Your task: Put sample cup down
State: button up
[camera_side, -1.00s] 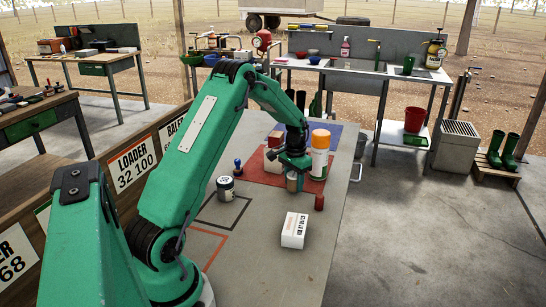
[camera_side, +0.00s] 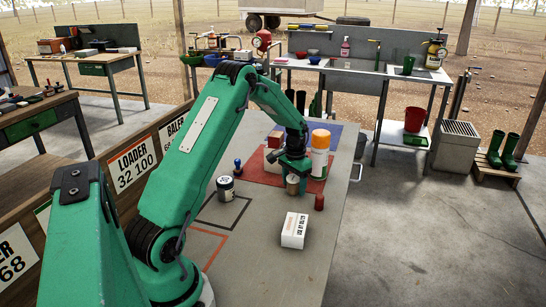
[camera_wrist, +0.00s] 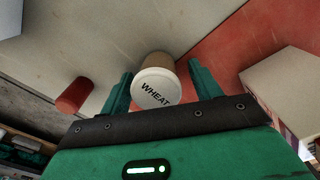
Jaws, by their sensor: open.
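The sample cup is a tan cup (camera_wrist: 161,63) with a white lid marked WHEAT. In the wrist view it stands between the two fingers of my open gripper (camera_wrist: 160,90), with a gap on each side. In the side view the cup (camera_side: 292,184) stands below my gripper (camera_side: 295,164), near the front edge of the red mat (camera_side: 256,173). Its base is partly hidden in the wrist view, so I cannot tell how much of it rests on the mat.
A white-and-orange canister (camera_side: 320,158) stands close behind right. A small red cylinder (camera_side: 319,202) is at the right, and a white box (camera_side: 294,230) lies in front. The front of the bench is mostly clear.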

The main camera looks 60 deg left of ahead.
aim_at(294, 176)
notch_tip(294, 176, up, 13)
dwell(0.7)
dwell(0.5)
jog(key=s+d+r+m+t, duration=0.1)
jog(key=s+d+r, duration=0.3)
jog(key=d+r, duration=0.3)
jog(key=s+d+r+t, duration=0.2)
jog(key=s+d+r, duration=0.25)
jog(key=d, duration=0.55)
jog(key=s+d+m+t, duration=0.1)
jog(key=s+d+t, duration=0.1)
jog(key=s+d, duration=0.8)
jog(key=s, duration=0.4)
jog(key=shift+d+f+m+t, duration=0.15)
jog(key=shift+f+m+t, duration=0.1)
jog(key=shift+m+t, duration=0.05)
